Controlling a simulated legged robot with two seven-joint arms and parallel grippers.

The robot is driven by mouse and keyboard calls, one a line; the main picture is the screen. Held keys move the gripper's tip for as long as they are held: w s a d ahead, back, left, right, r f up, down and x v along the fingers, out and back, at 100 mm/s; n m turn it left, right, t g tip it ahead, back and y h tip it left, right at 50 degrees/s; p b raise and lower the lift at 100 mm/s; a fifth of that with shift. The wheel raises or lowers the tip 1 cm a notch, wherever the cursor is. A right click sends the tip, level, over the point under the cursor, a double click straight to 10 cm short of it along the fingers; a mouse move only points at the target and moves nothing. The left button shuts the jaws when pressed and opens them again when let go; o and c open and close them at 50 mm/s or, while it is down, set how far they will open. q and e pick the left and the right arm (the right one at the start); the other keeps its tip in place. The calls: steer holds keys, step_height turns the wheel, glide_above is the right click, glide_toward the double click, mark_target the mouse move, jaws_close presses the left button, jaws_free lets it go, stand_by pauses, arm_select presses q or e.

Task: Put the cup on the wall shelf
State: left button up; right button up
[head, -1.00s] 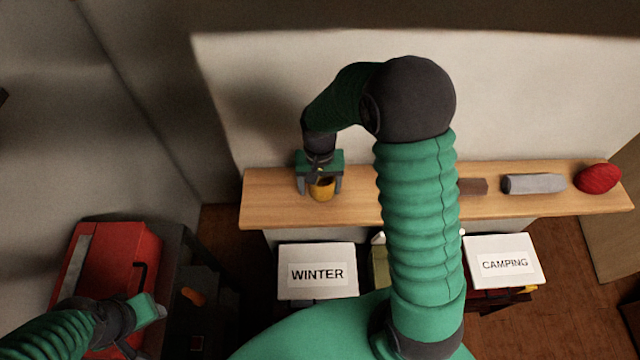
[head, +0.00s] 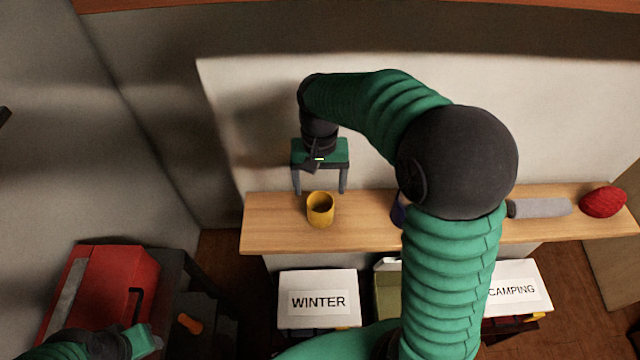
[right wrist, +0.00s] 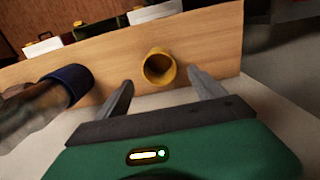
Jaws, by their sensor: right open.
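The yellow cup (head: 320,209) stands upright on the wooden wall shelf (head: 275,222), toward its left end. It also shows in the right wrist view (right wrist: 158,67), its open mouth facing the camera, just beyond the fingertips. My right gripper (head: 320,190) is open and empty above and behind the cup, apart from it. Its two fingers (right wrist: 160,83) show spread in the right wrist view. My left gripper (head: 145,340) is at the lower left by the red case; its jaws are not clear.
A dark blue item (right wrist: 68,84) stands on the shelf, partly hidden by my right arm in the head view. A grey roll (head: 540,208) and a red ball-like item (head: 603,201) lie farther right. WINTER (head: 318,284) and CAMPING (head: 520,270) boxes stand below. A red case (head: 100,290) is lower left.

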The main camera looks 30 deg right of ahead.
steer(key=s+a+f+n+t, duration=0.2)
steer(key=s+a+f+n, duration=0.4)
steer(key=s+a+f, duration=0.2)
steer(key=shift+s+f+t, duration=0.15)
steer(key=shift+s+t, duration=0.15)
steer(key=shift+s, duration=0.5)
